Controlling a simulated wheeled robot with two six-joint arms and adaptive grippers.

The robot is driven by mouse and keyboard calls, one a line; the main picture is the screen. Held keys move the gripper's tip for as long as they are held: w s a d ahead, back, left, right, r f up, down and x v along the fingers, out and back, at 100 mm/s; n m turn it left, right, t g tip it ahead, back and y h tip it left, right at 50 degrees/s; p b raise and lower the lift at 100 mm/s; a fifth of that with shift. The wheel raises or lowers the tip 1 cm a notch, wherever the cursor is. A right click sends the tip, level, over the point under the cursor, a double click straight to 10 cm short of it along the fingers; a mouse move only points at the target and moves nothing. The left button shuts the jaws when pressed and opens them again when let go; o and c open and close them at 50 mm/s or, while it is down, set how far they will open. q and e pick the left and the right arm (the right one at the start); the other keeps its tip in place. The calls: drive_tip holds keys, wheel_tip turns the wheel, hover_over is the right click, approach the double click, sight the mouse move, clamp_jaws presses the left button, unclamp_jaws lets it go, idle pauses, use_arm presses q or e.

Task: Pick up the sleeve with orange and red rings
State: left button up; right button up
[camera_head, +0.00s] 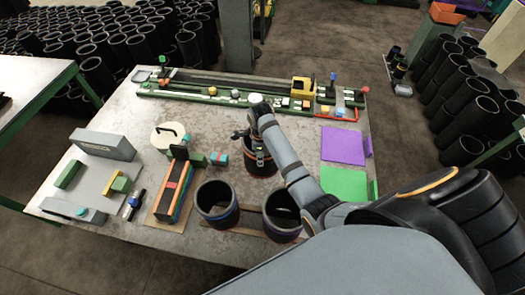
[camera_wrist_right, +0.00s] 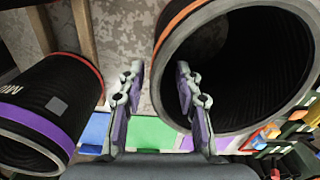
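A black sleeve (camera_head: 262,168) with orange and red bands stands in the middle of the table in the head view. My right gripper (camera_head: 257,135) is over its top. In the right wrist view a large sleeve (camera_wrist_right: 275,45) with an orange ring and grey rim fills the right side. My right gripper (camera_wrist_right: 158,88) is open there, its fingers apart with nothing clearly held between them. One finger overlaps the sleeve's mouth and the other is outside it. Whether either finger touches the wall is unclear. The sleeve's lower part is partly hidden. My left gripper is not in view.
Two black sleeves (camera_head: 217,203) (camera_head: 283,215) stand at the table's front. Purple (camera_head: 343,146) and green mats (camera_head: 345,184) lie at right. A long rack (camera_head: 215,97) spans the back.

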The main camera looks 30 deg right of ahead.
wheel_tip(320, 180, down, 5)
drive_tip(key=shift+s+a+r+p, duration=0.1)
drive_tip(key=shift+a+r+p, duration=0.1)
drive_tip(key=shift+p, duration=0.5)
clamp_jaws()
drive_tip(key=shift+r, duration=0.15)
